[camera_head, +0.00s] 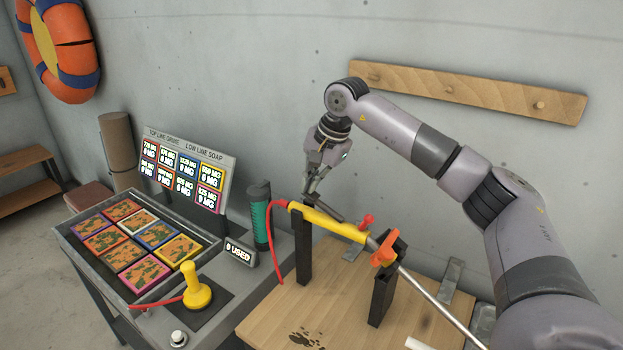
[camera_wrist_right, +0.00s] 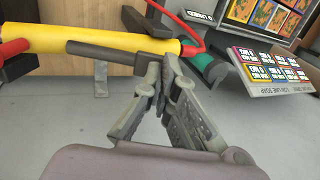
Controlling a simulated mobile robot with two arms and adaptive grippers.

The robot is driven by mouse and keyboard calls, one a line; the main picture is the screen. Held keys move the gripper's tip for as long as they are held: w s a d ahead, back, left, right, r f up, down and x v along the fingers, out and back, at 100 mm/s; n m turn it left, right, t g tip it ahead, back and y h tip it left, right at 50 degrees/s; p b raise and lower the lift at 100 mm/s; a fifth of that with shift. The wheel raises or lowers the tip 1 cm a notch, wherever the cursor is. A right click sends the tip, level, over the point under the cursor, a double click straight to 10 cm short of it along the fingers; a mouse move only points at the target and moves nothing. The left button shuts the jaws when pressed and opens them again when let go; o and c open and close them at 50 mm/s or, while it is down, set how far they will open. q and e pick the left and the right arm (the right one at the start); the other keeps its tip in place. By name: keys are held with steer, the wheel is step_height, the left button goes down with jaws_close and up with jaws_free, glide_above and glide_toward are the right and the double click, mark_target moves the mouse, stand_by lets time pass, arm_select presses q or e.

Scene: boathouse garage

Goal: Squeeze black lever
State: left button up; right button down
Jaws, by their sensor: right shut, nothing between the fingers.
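The black lever (camera_wrist_right: 112,53) is a dark bar lying along the side of a yellow handle (camera_wrist_right: 60,40) in the right wrist view. In the head view the lever (camera_head: 331,208) shows just behind the yellow handle (camera_head: 330,223). My right gripper (camera_head: 312,190) points down at the handle's left end. In the wrist view the fingertips of my right gripper (camera_wrist_right: 160,62) are together at the free end of the lever. They look close to it or touching; I cannot tell which. Nothing shows between the fingers. My left gripper is not in view.
Two black posts (camera_head: 302,255) hold the handle above a wooden board (camera_head: 290,310). An orange clamp (camera_head: 384,250) and a metal rod (camera_head: 435,300) are at its right. A red hose (camera_head: 273,240) leaves its left end. A green cylinder (camera_head: 260,220) and a picture tray (camera_head: 70,240) stand left.

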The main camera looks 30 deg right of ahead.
steer(key=shift+f, duration=0.15)
steer(key=x, duration=0.2)
steer(key=shift+w+a+f+b, duration=0.2)
steer(key=shift+w+b, duration=0.1)
steer(key=shift+b, duration=0.1)
steer(key=shift+w+f, duration=0.15)
steer(key=shift+f, duration=0.05)
steer(key=shift+w+a, duration=0.1)
stand_by(2.4)
